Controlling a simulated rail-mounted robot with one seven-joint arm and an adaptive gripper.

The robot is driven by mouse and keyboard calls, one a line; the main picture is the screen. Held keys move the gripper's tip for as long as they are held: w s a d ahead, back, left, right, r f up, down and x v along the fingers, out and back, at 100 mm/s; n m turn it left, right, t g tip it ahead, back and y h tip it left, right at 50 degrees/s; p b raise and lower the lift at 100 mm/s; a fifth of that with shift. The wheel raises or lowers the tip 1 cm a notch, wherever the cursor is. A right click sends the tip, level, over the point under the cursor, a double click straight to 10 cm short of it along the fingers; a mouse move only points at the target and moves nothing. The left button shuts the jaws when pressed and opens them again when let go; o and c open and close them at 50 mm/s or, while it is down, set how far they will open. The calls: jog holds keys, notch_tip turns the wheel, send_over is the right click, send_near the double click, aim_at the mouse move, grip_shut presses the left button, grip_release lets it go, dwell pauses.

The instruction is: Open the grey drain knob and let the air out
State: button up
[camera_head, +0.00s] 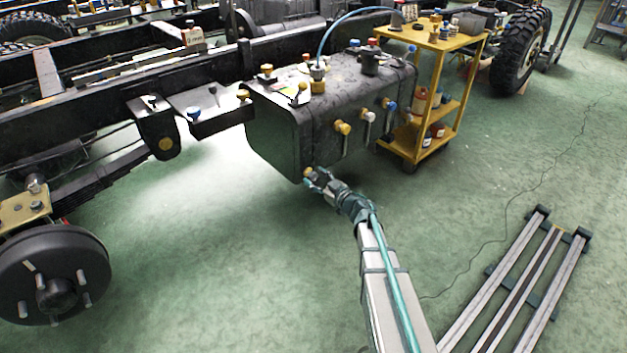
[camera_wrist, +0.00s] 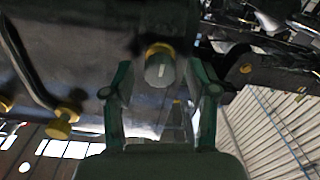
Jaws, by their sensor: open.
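The grey drain knob (camera_wrist: 160,70) shows in the wrist view as a short grey cylinder with a pale mark on its end and a yellow collar behind it. It sits on the dark air tank (camera_wrist: 90,30). My gripper (camera_wrist: 163,88) is open, with one finger on each side of the knob in the picture; a gap shows on both sides, and how deep the fingers reach is unclear. In the head view my gripper (camera_head: 313,179) is at the lower front corner of the black tank (camera_head: 280,128). A yellow collar shows at its tip, and the knob is mostly hidden.
Yellow valves (camera_head: 342,128) and blue-tipped ones (camera_head: 389,105) stick out of the tank's front. A yellow cart (camera_head: 437,110) stands right of the tank. A blue hose (camera_head: 335,25) rises from the top. The green floor is clear left of my arm; floor rails (camera_head: 505,285) lie right.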

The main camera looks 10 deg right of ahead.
jog(key=shift+x, duration=0.75)
grip_shut()
